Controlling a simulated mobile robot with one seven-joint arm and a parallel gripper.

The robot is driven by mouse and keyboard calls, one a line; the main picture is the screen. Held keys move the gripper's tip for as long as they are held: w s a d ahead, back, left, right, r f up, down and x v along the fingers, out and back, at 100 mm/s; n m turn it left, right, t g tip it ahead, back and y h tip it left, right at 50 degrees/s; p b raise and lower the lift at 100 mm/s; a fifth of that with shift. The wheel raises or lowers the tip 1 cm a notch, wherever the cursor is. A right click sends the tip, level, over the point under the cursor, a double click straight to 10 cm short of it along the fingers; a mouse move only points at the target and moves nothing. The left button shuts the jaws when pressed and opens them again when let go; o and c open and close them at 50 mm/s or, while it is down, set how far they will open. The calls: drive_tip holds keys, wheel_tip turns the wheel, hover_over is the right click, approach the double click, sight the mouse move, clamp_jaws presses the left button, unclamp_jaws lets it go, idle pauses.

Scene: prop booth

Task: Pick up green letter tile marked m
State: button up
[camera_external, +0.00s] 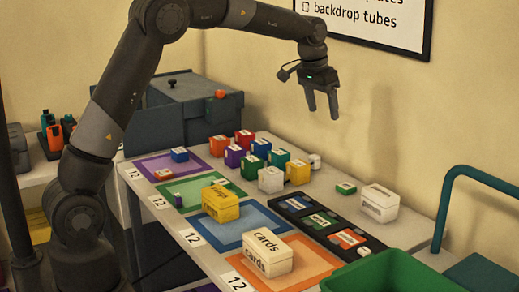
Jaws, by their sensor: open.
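My gripper (322,112) hangs above the back of the table with its fingers pointing down, open and empty. Several green pieces are on the table, and their letters are too small to read. A small flat green piece (345,188) lies alone at the right, beside a white box. A green block (279,158) and another green block (252,163) stand in the group of coloured blocks, below and left of my gripper. I cannot tell which piece is marked m.
A yellow box (220,205) and a white cards box (266,256) stand on coloured mats. A black tray (288,205) holds several tiles. A white box (379,203) stands at the right. A green bin (390,272) is at the front right. A wall rises behind.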

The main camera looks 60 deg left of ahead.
drive_tip(key=g, duration=0.1)
approach(347, 186)
drive_tip(key=f, duration=0.1)
drive_tip(key=w+f, duration=0.1)
drive_tip(key=shift+f, duration=0.4)
wheel_tip(347, 186, down, 6)
drive_tip(key=shift+w+a+r, duration=0.15)
drive_tip(key=shift+w+r, duration=0.05)
drive_tip(key=shift+c, duration=0.2)
drive_tip(key=c, duration=1)
drive_tip(key=shift+r, duration=0.1)
